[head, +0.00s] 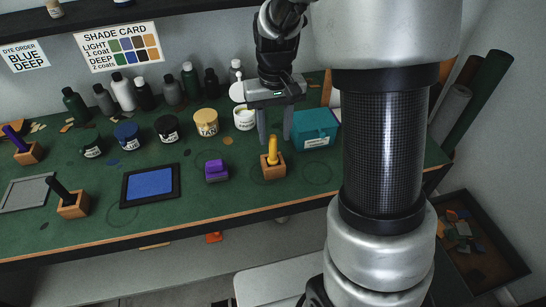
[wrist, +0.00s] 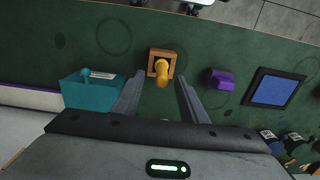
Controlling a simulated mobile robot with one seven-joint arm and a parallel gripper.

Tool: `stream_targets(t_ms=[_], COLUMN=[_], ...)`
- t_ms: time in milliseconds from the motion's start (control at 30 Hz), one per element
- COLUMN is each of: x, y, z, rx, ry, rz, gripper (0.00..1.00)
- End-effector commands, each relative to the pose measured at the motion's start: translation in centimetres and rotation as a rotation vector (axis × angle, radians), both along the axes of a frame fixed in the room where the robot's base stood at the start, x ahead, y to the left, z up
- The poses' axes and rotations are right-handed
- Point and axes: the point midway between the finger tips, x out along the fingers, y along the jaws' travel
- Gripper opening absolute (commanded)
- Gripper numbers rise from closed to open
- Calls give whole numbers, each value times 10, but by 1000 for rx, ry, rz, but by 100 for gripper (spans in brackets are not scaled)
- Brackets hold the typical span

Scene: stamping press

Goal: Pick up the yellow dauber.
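The yellow dauber (head: 272,149) stands upright in a small wooden block holder (head: 273,169) on the green bench. In the wrist view the dauber (wrist: 162,72) shows end-on in its holder (wrist: 153,63), beyond and between my finger tips. My gripper (head: 274,137) is open and empty, pointing down, just above and behind the dauber in the head view. In the wrist view its two fingers (wrist: 160,87) are spread wide on either side, apart from the dauber.
A teal box (head: 315,129) stands close on the right of my gripper. A purple block (head: 216,170) and a framed blue pad (head: 151,185) lie to the left. Jars, including a yellow-lidded one (head: 206,122), and bottles line the back. Bare bench lies in front of the holder.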

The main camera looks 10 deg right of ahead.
Motion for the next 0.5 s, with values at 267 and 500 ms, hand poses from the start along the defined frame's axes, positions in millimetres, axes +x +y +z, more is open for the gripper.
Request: stream_targets(t_ms=[267, 500], x=[0, 1], y=[4, 4], z=[-41, -49], rx=[0, 0], ry=[5, 1], rz=[1, 1], gripper=[39, 39])
